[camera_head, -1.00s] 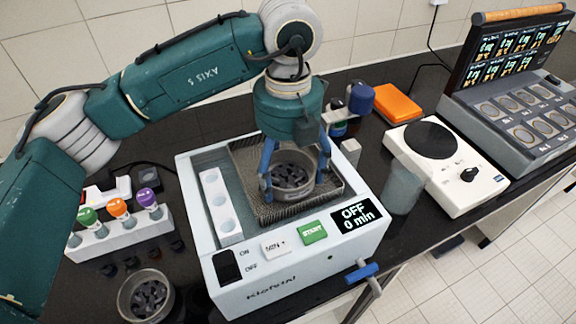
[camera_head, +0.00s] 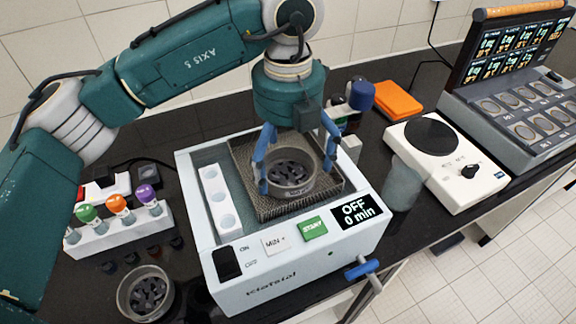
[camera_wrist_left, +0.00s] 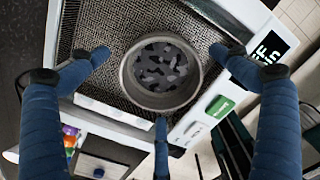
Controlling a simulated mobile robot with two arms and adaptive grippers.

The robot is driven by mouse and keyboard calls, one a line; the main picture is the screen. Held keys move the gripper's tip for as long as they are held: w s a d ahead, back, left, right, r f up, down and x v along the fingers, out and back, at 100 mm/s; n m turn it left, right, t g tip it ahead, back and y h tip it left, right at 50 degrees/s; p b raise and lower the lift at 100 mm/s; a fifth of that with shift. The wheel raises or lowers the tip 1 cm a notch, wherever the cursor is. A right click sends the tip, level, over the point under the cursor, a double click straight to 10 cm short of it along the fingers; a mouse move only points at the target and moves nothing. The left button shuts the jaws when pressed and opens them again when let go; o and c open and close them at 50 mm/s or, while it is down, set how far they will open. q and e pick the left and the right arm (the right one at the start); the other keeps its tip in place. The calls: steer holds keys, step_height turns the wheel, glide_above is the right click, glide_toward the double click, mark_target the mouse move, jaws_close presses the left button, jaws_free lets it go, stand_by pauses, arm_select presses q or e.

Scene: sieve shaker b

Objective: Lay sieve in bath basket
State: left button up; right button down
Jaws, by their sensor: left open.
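A round metal sieve (camera_head: 291,176) with dark grey pieces in it lies in the mesh basket (camera_head: 262,203) of the white bath. In the left wrist view the sieve (camera_wrist_left: 161,72) rests on the basket mesh (camera_wrist_left: 103,83). My left gripper (camera_head: 296,182) is above the basket, its blue fingers spread on either side of the sieve. In the wrist view the fingers stand apart from the sieve's rim, so the gripper is open and empty. My right gripper is not in view.
The bath's front panel (camera_head: 300,262) reads OFF, 0 min. A second sieve (camera_head: 146,294) with dark pieces stands front left. A rack of coloured-capped bottles (camera_head: 118,232) is at left. A white hot plate (camera_head: 447,165) and a grey cup (camera_head: 403,184) stand right of the bath.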

mark_target(288, 176)
arm_select(q)
step_height(288, 176, up, 10)
steer(key=b, duration=0.1)
steer(key=shift+b, duration=0.4)
